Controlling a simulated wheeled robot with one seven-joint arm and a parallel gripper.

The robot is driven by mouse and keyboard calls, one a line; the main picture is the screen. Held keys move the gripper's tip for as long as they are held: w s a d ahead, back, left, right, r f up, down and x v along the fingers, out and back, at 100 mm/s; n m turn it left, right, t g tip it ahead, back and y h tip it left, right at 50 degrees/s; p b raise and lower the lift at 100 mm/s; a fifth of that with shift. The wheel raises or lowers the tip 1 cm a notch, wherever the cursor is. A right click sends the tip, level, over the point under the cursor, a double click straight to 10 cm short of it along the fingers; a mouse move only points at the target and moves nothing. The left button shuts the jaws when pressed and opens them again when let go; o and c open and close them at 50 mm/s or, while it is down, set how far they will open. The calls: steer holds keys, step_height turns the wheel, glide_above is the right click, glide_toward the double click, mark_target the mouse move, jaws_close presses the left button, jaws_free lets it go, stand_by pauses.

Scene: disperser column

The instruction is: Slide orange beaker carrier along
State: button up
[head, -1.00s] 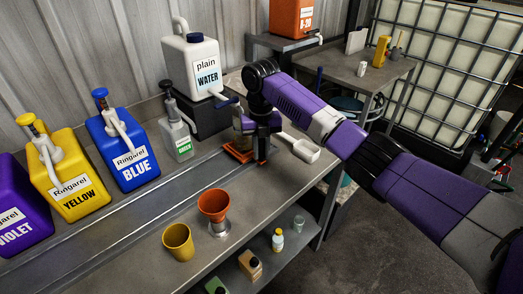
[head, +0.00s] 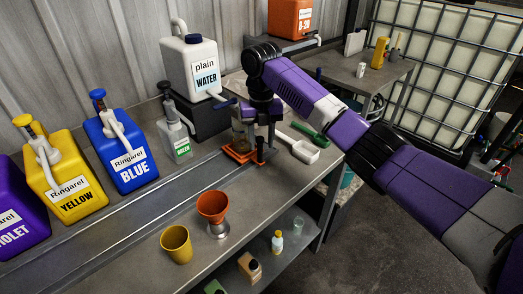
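The orange beaker carrier (head: 240,155) is a flat tray on the metal rail of the workbench, in front of the small green-labelled bottle. A clear beaker (head: 239,136) appears to stand on it, partly hidden. My gripper (head: 263,152) points down at the right side of the carrier, very close to it. I cannot tell whether the fingers touch the carrier or how far apart they are.
The rail (head: 140,205) runs clear to the lower left, past violet, yellow (head: 66,175), blue (head: 122,150) and green (head: 174,132) dispensers.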

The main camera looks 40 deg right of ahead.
steer(key=shift+r, duration=1.9)
